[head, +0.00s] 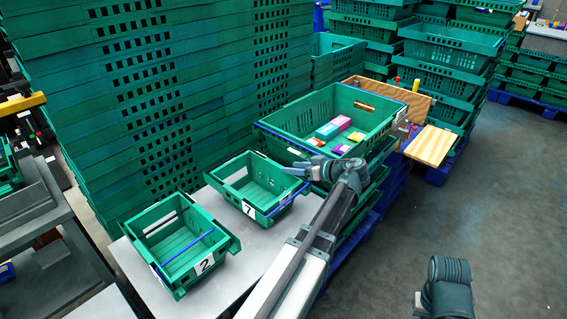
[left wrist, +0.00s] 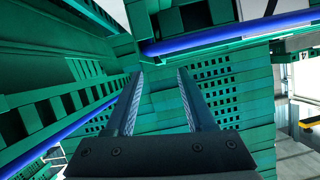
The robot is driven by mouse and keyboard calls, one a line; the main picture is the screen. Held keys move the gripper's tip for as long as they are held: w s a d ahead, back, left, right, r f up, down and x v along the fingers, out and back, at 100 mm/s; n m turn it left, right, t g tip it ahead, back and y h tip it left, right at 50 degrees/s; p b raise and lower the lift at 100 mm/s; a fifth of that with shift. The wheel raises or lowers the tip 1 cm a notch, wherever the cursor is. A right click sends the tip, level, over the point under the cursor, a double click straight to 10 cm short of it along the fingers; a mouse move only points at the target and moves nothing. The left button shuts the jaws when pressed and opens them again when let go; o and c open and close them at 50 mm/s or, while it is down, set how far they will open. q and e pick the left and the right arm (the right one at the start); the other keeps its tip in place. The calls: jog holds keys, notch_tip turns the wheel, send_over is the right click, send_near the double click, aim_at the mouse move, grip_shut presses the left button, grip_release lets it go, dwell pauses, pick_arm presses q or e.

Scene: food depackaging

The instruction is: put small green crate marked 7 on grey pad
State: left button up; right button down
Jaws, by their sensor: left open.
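The small green crate marked 7 (head: 249,209) is empty, with a blue bar along its near right side. It appears to rest upright on the far end of the light grey surface (head: 222,281), the only grey pad-like surface I can make out. My left gripper (head: 290,171) is open and empty, by the crate's right rim; I cannot tell whether it touches. In the left wrist view its two fingers (left wrist: 160,76) stand apart with nothing between them.
A small green crate marked 2 (head: 203,265) stands on the same surface, nearer. A large green crate (head: 285,122) holding several small coloured boxes sits on a stack at right. Tall crate stacks (head: 110,60) rise behind. The floor (head: 500,190) at right is clear.

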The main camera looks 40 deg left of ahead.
pick_arm(q)
jog(key=shift+p+v, duration=0.6)
jog(key=shift+v, duration=1.7)
pick_arm(e)
jog(key=shift+r, duration=0.85)
